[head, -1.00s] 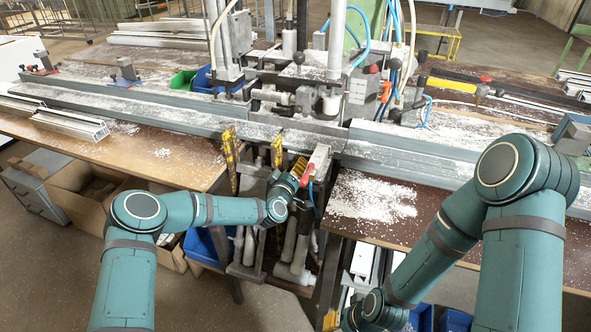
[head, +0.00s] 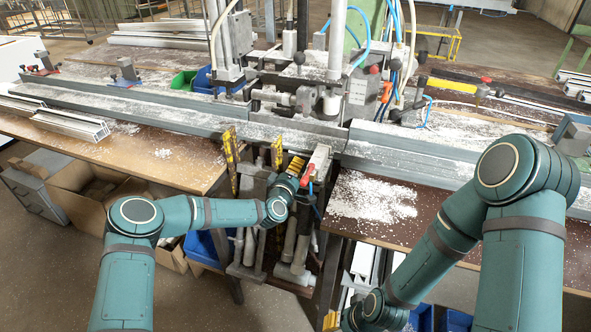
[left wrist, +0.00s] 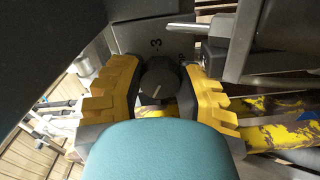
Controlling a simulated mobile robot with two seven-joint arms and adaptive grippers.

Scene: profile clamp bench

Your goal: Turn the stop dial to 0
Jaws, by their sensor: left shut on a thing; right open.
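The line tilts toward the upper right. In the head view my left gripper (head: 296,166) is at the machine's front and hides the dial. My right gripper (head: 332,320) is open, partly cut off at the bottom edge.
A red-topped fitting (head: 308,175) with a blue hose sits just right of my left gripper. Yellow bars (head: 230,158) stand to its left. The clamp bench rail (head: 150,112) runs behind. White chips lie on the brown table (head: 440,215) at right.

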